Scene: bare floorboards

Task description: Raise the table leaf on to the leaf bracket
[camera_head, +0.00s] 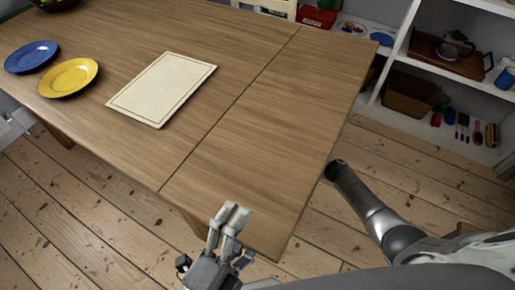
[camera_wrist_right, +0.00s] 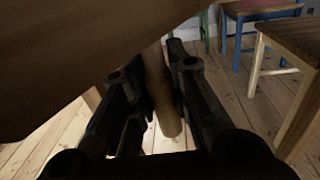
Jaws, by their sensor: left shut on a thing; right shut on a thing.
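The table leaf (camera_head: 265,135) is the right-hand section of the wooden table (camera_head: 130,50), beyond a dark seam. It looks about level with the main top. My left gripper (camera_head: 232,212) is at the leaf's near edge and shut on it; its exact contact is hard to see. My right arm reaches to the leaf's right edge, and its gripper is hidden in the head view. In the right wrist view my right gripper (camera_wrist_right: 155,75) is shut on a wooden bar, seemingly the leaf bracket (camera_wrist_right: 162,95), below the leaf's brown underside (camera_wrist_right: 90,45).
A cream board (camera_head: 163,88), a yellow plate (camera_head: 68,78) and a blue plate (camera_head: 31,56) lie on the main top. White shelves (camera_head: 425,68) with household things stand at the right. Stools (camera_wrist_right: 292,45) show in the right wrist view. Bare floorboards lie around the table.

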